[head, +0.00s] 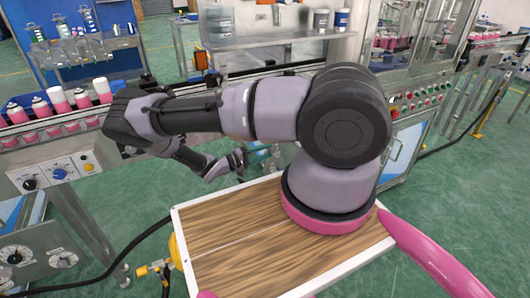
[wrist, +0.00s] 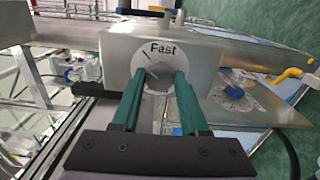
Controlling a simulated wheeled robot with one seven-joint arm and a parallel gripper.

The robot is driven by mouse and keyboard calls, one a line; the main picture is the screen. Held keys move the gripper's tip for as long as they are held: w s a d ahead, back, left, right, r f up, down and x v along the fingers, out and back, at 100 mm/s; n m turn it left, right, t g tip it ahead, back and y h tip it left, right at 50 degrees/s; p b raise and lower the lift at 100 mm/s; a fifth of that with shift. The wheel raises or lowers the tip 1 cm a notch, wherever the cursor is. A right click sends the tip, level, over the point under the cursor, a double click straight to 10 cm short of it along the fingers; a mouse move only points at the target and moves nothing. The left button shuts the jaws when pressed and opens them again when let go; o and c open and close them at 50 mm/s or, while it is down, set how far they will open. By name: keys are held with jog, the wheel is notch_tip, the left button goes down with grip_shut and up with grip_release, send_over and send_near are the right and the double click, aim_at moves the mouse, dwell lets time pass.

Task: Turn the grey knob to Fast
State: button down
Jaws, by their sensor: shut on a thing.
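The grey knob (wrist: 158,82) sits on a round pale dial on the front of a grey metal box (wrist: 205,55) in the wrist view. The word "Fast" is printed on the dial above the knob. A thin dark mark shows on the dial just below and left of the word; I cannot tell clearly which way the knob points. My gripper (wrist: 160,75) has its two green fingers on either side of the knob and is shut on it. In the head view my gripper (head: 236,160) is small beyond the wooden top, and the knob cannot be made out.
In the wrist view a blue knob (wrist: 234,92) on another panel lies to the right, with a yellow part (wrist: 288,75) beyond. In the head view pink and white cans (head: 58,100) stand at left, above a panel with a black knob (head: 30,184).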

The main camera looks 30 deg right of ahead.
jog(key=shift+m, duration=0.7)
jog(key=shift+c, duration=2.1)
grip_release()
jog(key=a, duration=1.1)
jog(key=shift+s, duration=0.2)
